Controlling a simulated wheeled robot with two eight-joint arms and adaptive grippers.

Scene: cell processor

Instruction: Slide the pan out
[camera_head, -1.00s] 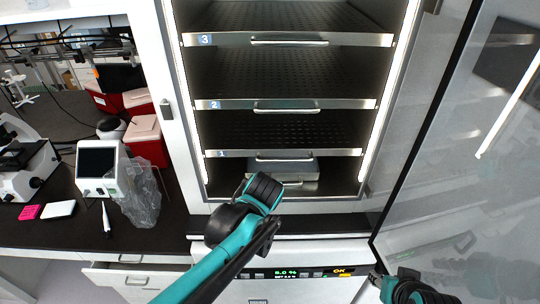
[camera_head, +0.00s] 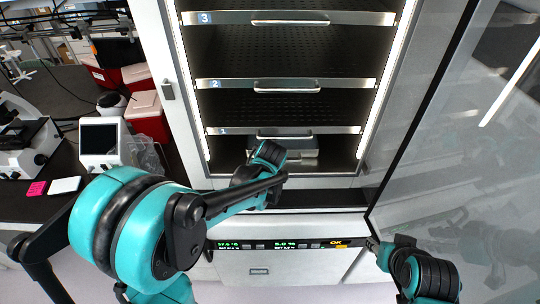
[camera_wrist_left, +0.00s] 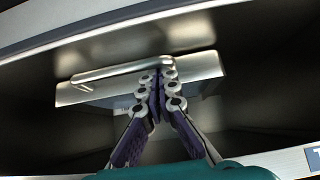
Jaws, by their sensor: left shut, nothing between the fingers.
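The pan (camera_head: 303,154) is a low grey metal tray on the cabinet floor, under the lowest shelf. In the left wrist view its pale front plate (camera_wrist_left: 205,68) carries a bar handle (camera_wrist_left: 105,75). My left gripper (camera_wrist_left: 157,72) is shut and empty, its fingertips together in front of the plate at the handle. I cannot tell whether they touch it. In the head view my left wrist hides the fingers and part of the pan. My right gripper (camera_head: 371,243) is low by the door's lower corner; its fingers are too small to judge.
Shelves labelled 3 (camera_head: 330,18), 2 (camera_head: 325,86) and 1 (camera_head: 340,130) stand above the pan, each with a bar handle. The open glass door (camera_head: 450,140) stands on the right. A dark counter with instruments (camera_head: 99,143) lies left. A display panel (camera_head: 285,244) sits below the cabinet.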

